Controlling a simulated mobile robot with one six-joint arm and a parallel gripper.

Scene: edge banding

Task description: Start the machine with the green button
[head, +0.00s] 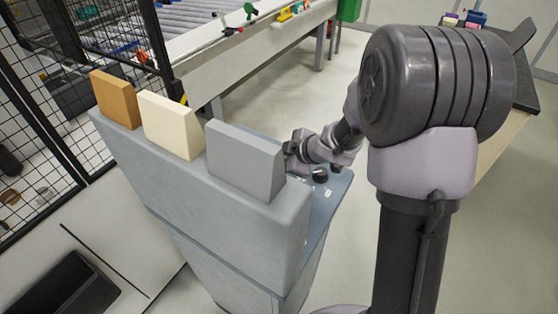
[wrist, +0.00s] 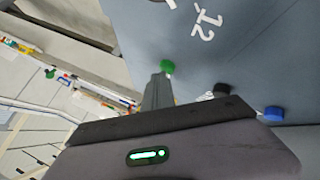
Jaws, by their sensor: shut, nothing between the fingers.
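The green button (wrist: 167,66) stands out from the grey-blue control panel (wrist: 235,50) in the wrist view. My gripper (wrist: 160,76) is shut and empty, with its fingertips right beside the green button. I cannot tell whether they touch it. In the head view my gripper (head: 291,154) is partly behind the grey block, over the panel of the grey console (head: 215,215). The green button is hidden there.
A blue button (wrist: 273,113) and a black knob (wrist: 221,90) sit on the same panel, close to my gripper. Orange (head: 115,98), cream (head: 170,124) and grey (head: 243,159) blocks stand along the console top. A roller conveyor (head: 205,15) lies behind.

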